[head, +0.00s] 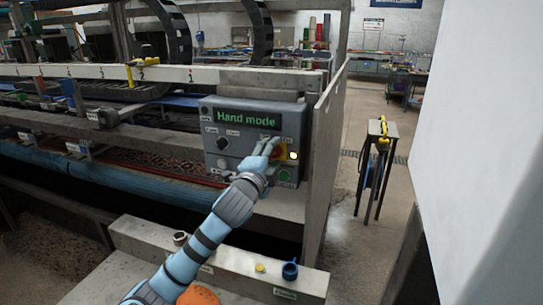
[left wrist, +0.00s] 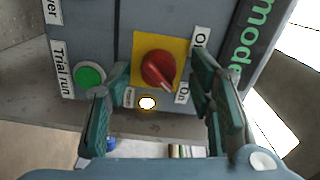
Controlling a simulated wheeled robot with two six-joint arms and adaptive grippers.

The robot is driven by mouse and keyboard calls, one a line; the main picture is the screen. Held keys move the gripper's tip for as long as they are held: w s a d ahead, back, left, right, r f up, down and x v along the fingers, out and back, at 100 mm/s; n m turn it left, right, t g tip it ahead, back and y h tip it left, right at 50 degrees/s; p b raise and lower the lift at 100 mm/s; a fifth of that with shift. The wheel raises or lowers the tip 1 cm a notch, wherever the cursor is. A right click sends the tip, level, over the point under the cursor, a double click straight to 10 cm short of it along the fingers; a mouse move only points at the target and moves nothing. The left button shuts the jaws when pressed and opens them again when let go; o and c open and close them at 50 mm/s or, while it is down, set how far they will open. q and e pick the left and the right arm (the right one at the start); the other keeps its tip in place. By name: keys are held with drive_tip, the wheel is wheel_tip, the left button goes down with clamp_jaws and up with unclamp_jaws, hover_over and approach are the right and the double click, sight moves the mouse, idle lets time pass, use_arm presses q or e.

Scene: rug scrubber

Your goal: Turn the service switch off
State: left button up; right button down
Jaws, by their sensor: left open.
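The service switch is a red rotary knob (left wrist: 158,70) on a yellow square plate (left wrist: 143,45) in the left wrist view. The pointer on its face aims to the lower right, toward the "On" label (left wrist: 184,94). In the head view the knob is mostly hidden by my fingers, and part of the yellow plate (head: 282,155) shows. My left gripper (head: 268,145) is at the grey control box (head: 212,109), open. In the left wrist view its fingers (left wrist: 160,76) stand on either side of the knob, apart from it as far as I can tell.
A lit lamp (left wrist: 148,103) sits beside the plate. A green button (left wrist: 89,76) labelled "Trial run" is close to one finger. The box's display (head: 246,117) reads "Hand mode". A black knob (head: 222,144) is at its left.

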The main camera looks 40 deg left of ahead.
use_arm(q)
drive_tip(key=shift+w+f, duration=0.1)
drive_tip(key=shift+w, duration=0.05)
drive_tip(key=c, duration=1.2)
drive_tip(key=shift+o, duration=0.2)
drive_tip(key=shift+n, duration=0.4)
drive_tip(key=n+p, duration=0.1)
drive_tip(key=n, duration=0.1)
drive_tip(key=shift+n+p, duration=0.3)
drive_tip(key=shift+p, duration=0.05)
drive_tip(key=n+p, duration=0.1)
drive_tip(key=n, duration=0.7)
drive_tip(key=shift+f+p, duration=0.15)
drive_tip(key=shift+p, duration=0.25)
clamp_jaws()
unclamp_jaws()
drive_tip(key=shift+n, duration=2.3)
clamp_jaws()
